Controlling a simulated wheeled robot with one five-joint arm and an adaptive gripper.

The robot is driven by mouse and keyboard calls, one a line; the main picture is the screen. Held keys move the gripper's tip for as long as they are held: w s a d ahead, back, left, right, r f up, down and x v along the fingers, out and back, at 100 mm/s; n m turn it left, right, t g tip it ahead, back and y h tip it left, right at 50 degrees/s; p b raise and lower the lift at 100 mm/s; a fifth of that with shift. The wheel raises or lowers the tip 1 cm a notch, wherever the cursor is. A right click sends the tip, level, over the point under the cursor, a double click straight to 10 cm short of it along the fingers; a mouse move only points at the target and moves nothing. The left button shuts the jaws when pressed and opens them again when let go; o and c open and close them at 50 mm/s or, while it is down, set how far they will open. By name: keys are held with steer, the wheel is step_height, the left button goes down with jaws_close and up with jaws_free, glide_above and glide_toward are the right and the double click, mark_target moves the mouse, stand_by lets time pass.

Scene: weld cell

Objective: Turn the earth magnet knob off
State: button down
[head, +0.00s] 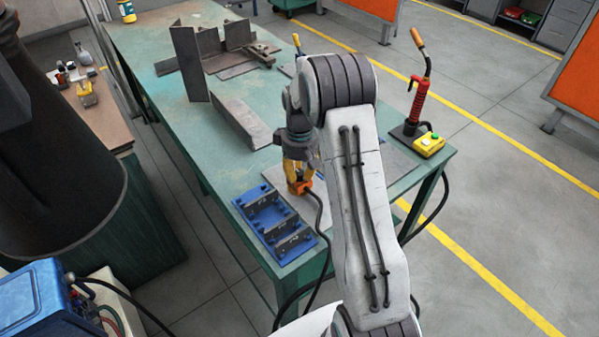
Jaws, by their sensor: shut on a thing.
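The earth magnet (304,187) is a small orange block on the green table, with a black cable running from it toward the front edge. My gripper (297,178) points down from above, its yellow fingers shut at the top of the magnet. The knob itself is hidden between the fingers, so its turned position cannot be read. The white arm covers the area just right of the gripper.
A blue fixture (270,222) with dark brackets sits left of the magnet at the table's front corner. Steel plates and angles (210,65) stand farther back. A red torch (417,105) and yellow button box (429,144) are at right.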

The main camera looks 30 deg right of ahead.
mark_target(299, 172)
steer(key=shift+s+f, duration=0.15)
steer(key=c, duration=0.9)
jaws_free()
steer(key=shift+c, duration=0.2)
step_height(299, 172, up, 12)
stand_by(0.3)
